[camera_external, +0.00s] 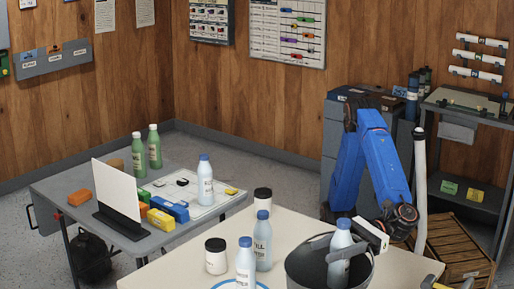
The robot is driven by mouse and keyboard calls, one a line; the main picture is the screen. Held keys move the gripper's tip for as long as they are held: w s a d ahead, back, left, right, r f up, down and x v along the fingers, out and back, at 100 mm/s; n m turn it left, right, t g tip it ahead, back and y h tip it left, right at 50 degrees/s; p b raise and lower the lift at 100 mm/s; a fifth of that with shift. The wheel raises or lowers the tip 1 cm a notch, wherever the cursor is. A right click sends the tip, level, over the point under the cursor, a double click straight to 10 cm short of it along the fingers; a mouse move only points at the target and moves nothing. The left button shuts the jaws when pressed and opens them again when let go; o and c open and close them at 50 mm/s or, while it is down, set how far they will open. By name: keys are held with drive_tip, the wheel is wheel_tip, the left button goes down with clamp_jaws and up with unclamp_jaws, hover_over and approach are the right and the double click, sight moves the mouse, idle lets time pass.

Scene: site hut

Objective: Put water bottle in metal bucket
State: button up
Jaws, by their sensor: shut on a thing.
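A water bottle (341,238) with a blue cap is upright at the metal bucket (301,274) on the cream table. My gripper (333,248) reaches in from the right and is shut on this bottle, with dark fingers around its body. The bottle's lower part is down within the outline of the bucket's mouth. I cannot tell whether it touches the bucket's bottom. The bucket is dark grey and cut off by the lower picture edge.
Similar blue-capped bottles (263,240) (246,264) and black-lidded white jars (216,256) (263,198) stand left of the bucket. A grey table (75,222) at the left holds another blue-capped bottle (205,181), green bottles (154,148), a white panel (115,190) and small boxes. A wooden crate (452,245) is at the right.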

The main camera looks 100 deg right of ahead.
drive_tip(key=o, duration=1.5)
drive_tip(key=shift+r, duration=0.45)
drive_tip(key=v, duration=1.2)
drive_tip(key=shift+r, duration=0.1)
